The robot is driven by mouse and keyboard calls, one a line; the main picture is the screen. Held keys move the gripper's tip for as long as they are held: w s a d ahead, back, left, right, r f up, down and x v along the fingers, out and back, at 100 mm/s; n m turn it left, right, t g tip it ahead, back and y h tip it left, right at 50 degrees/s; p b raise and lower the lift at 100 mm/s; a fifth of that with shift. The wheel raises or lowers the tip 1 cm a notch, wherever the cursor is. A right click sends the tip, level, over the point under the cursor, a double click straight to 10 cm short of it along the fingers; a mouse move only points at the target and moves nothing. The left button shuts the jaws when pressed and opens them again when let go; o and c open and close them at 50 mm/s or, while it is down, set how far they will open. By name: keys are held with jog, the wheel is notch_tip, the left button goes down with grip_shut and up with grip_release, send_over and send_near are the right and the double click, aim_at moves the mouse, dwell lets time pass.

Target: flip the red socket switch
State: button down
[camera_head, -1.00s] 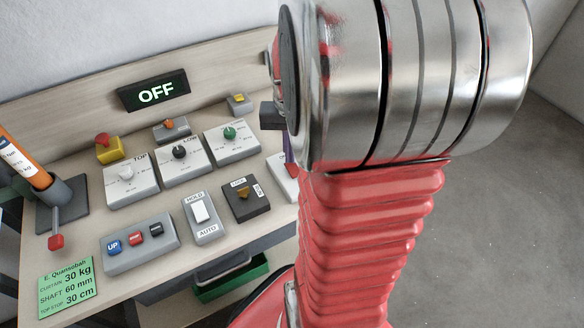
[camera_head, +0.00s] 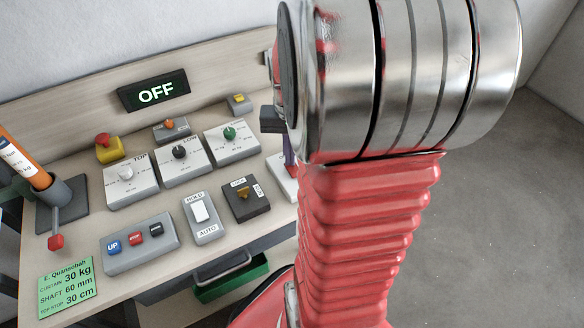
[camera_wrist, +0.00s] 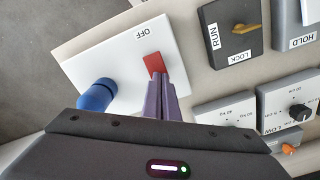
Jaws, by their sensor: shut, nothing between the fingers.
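The red socket switch (camera_wrist: 154,63) sits on a white socket plate (camera_wrist: 107,58) marked OFF in the wrist view. A blue plug (camera_wrist: 97,95) is on the same plate, to the lower left of the switch. My gripper (camera_wrist: 161,76) has its purple fingers shut together with nothing between them. Its tips are at the lower edge of the red switch; I cannot tell whether they touch it. In the head view my arm hides the switch, and only the left edge of the white plate (camera_head: 281,178) shows.
A dark RUN/LOCK key box (camera_wrist: 231,32) and a HOLD switch box (camera_wrist: 293,25) are right of the plate. Dial boxes (camera_wrist: 284,105) stand to the lower right. A display (camera_head: 154,91) on the back panel reads OFF. Bare floor (camera_head: 490,210) lies right of the bench.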

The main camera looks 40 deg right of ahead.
jog(key=shift+f, duration=0.2)
jog(key=shift+r, duration=0.1)
notch_tip(320, 180, up, 7)
dwell(1.3)
dwell(0.5)
jog(key=shift+s+f, duration=0.1)
jog(key=shift+f, duration=0.35)
jog(key=s+a+r+n+t, duration=0.1)
jog(key=a+r+n+t, duration=0.1)
jog(key=a, duration=0.5)
jog(key=s+a+r+n+t, duration=0.1)
jog(key=a+r+n, duration=0.2)
jog(key=a, duration=0.5)
jog(key=s+a+r+n+t, duration=0.2)
jog(key=a+n, duration=0.2)
jog(key=a, duration=0.4)
jog(key=shift+a+r+t, duration=0.15)
jog(key=shift+a+t, duration=0.1)
jog(key=shift+t, duration=0.05)
